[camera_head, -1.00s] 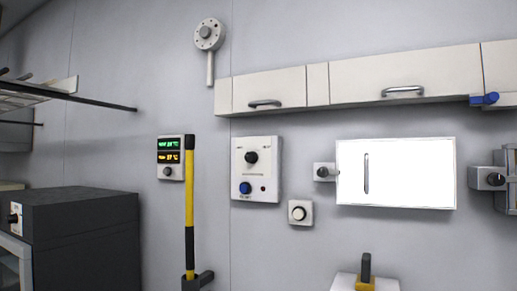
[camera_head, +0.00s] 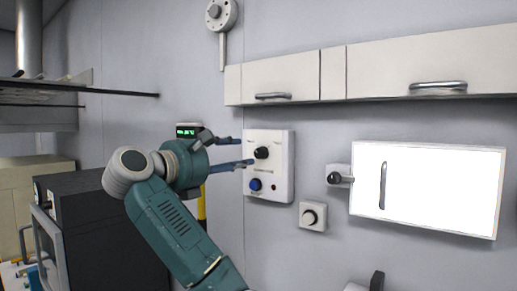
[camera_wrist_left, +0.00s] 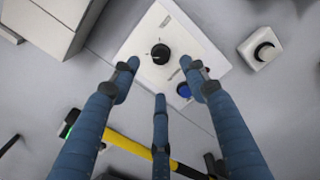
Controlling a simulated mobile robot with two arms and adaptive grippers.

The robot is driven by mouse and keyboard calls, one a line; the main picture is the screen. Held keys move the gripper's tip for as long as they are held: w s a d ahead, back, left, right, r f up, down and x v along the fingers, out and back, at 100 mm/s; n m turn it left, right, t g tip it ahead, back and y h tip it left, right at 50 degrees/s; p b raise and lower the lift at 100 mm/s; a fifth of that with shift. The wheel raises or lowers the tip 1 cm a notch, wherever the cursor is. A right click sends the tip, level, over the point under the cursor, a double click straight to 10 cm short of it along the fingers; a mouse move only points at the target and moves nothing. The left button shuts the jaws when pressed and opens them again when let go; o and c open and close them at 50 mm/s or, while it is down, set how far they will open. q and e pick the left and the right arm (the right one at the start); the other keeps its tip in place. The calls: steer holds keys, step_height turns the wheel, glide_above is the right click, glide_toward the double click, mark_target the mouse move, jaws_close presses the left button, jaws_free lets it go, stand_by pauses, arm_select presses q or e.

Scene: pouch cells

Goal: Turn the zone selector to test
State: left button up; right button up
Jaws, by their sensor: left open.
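A white wall panel (camera_head: 282,142) carries a black round knob (camera_head: 261,152), apparently the zone selector, with a blue button (camera_head: 255,184) and a small red light below it. My left gripper (camera_head: 244,151) is open and empty, its fingers pointing at the panel from the left. In the left wrist view the knob (camera_wrist_left: 160,54) lies ahead of the open fingers (camera_wrist_left: 160,82), apart from them. The blue button (camera_wrist_left: 184,90) shows beside the right finger. The markings around the knob are too small to read. My right gripper is not in view.
A green-lit display (camera_head: 187,131) and a yellow bar (camera_wrist_left: 130,145) are behind my left arm. A smaller knob box (camera_head: 312,216) is at lower right of the panel, and a bright white wall box (camera_head: 430,190) further right. Cabinets (camera_head: 290,75) hang above. A dark box (camera_head: 95,225) stands left.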

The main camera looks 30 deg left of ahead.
mark_target(258, 154)
arm_select(q)
steer(key=w+p, duration=0.1)
steer(key=w, duration=0.1)
steer(key=w+p, duration=0.1)
steer(key=w, duration=0.2)
steer(key=w+d+p, duration=0.1)
steer(key=w, duration=0.1)
steer(key=shift+w+r, duration=0.15)
steer(key=shift+w, duration=0.2)
steer(key=shift+w+a+f+p, duration=0.15)
steer(key=shift+w+f+p, duration=0.05)
steer(key=shift+w+p, duration=0.25)
jaws_close()
